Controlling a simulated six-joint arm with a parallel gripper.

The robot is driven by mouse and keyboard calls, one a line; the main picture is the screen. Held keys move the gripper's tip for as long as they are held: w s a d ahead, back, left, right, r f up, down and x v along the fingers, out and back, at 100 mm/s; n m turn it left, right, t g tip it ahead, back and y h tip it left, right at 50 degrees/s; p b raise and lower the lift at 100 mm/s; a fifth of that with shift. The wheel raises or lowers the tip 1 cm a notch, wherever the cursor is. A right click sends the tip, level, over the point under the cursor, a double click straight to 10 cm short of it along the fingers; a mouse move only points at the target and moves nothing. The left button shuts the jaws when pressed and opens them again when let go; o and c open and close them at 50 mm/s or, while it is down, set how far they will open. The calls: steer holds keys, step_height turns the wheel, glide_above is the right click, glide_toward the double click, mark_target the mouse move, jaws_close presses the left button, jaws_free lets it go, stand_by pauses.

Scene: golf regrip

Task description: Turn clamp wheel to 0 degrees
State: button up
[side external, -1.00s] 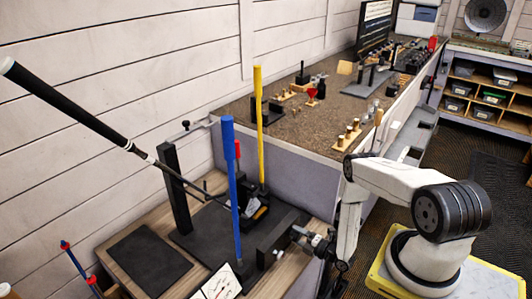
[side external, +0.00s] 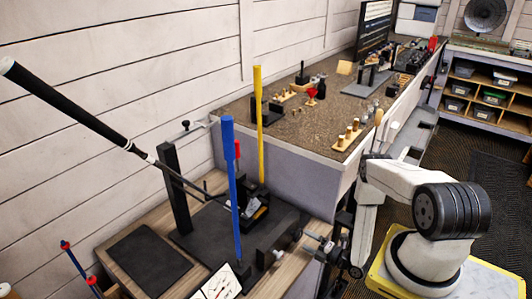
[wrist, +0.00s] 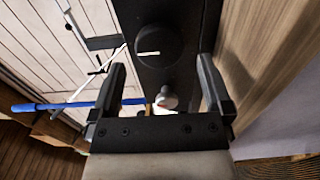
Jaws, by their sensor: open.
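The clamp wheel (wrist: 156,42) is a round black disc with a short white mark in the wrist view. The mark lies nearly level in the picture. The wheel sits on a black clamp block (side external: 263,241) at the front of the low bench. A pale round knob (wrist: 166,97) stands below the wheel in the wrist view. My gripper (side external: 312,240) is open and empty, just off the bench edge, pointing at the block with a gap. In the wrist view its fingers (wrist: 161,66) are spread on either side, apart from the wheel. The wheel is hard to make out from the side.
A golf club with a black grip (side external: 62,103) slants over the low bench. A blue post (side external: 231,185) and a yellow post (side external: 258,120) stand upright nearby. A dark upright stand (side external: 176,185) is behind. The higher counter (side external: 250,112) borders the bench.

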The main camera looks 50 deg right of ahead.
steer(key=shift+s, duration=1.65)
steer(key=shift+w+d+r+g+y, duration=0.1)
steer(key=shift+w+r+g+y, duration=0.2)
steer(key=shift+w+r, duration=0.35)
steer(key=w+a+r+m+g, duration=0.2)
steer(key=w+r+m+g, duration=0.25)
steer(key=r, duration=0.45)
steer(key=w+a+r+m+g, duration=0.2)
steer(key=w+r+m+g, duration=0.3)
steer(key=r, duration=0.4)
steer(key=s+a+r+m+g, duration=0.5)
steer(key=s+a+r+m, duration=0.3)
steer(key=a+r, duration=0.5)
step_height(320, 180, up, 2)
steer(key=shift+s+a+r+m, duration=0.1)
steer(key=shift+s+a+m, duration=0.25)
steer(key=shift+s, duration=0.6)
